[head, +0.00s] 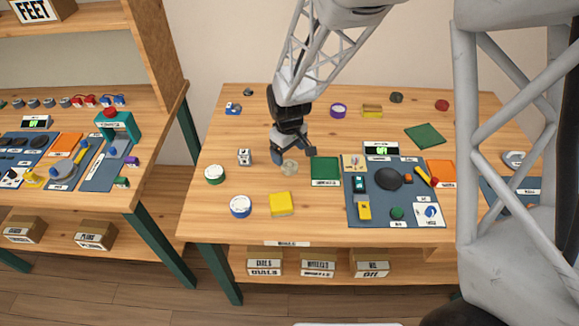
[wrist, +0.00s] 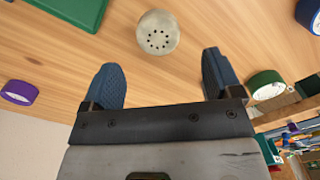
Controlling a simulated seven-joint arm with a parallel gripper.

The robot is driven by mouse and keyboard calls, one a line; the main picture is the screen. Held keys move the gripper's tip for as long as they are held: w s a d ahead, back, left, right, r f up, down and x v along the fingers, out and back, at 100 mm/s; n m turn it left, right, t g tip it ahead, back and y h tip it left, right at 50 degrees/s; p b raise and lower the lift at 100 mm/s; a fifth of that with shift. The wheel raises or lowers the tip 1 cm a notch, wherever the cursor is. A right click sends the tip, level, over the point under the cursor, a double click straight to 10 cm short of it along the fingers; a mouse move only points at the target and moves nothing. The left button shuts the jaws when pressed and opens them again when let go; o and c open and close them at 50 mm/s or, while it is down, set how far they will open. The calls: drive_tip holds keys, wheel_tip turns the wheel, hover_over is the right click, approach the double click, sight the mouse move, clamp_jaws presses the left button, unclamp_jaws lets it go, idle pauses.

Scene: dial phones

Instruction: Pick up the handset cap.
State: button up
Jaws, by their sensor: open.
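The handset cap looks to be the round, beige-grey disc (wrist: 158,33) with a ring of small dark holes, lying on the wooden table in the wrist view. It also shows in the head view (head: 289,167), left of a green square pad. My gripper (wrist: 163,78) is open and empty, its two blue ridged fingers spread apart. The disc lies just beyond the fingertips, roughly centred between them and not touching either. In the head view my gripper (head: 293,150) hangs close above and behind the disc; its exact height is hard to tell.
A green pad (head: 325,170) lies right of the disc, then a blue-grey mat (head: 377,217) with phone parts. Bare wood surrounds the disc.

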sight(290, 164)
drive_tip(key=shift+f, duration=0.25)
drive_tip(key=shift+d+f, duration=0.1)
drive_tip(key=shift+f, duration=2.45)
drive_tip(key=c, duration=1)
drive_tip(key=shift+r, duration=0.15)
drive_tip(key=shift+r, duration=0.75)
wheel_tip(290, 164, up, 2)
drive_tip(key=shift+r, duration=0.1)
drive_tip(key=s+d, duration=0.1)
drive_tip(key=s, duration=0.4)
drive_tip(key=s+d, duration=0.2)
drive_tip(key=s, duration=0.3)
drive_tip(key=s+d+r, duration=0.1)
drive_tip(key=s+d, duration=0.1)
drive_tip(key=s, duration=0.3)
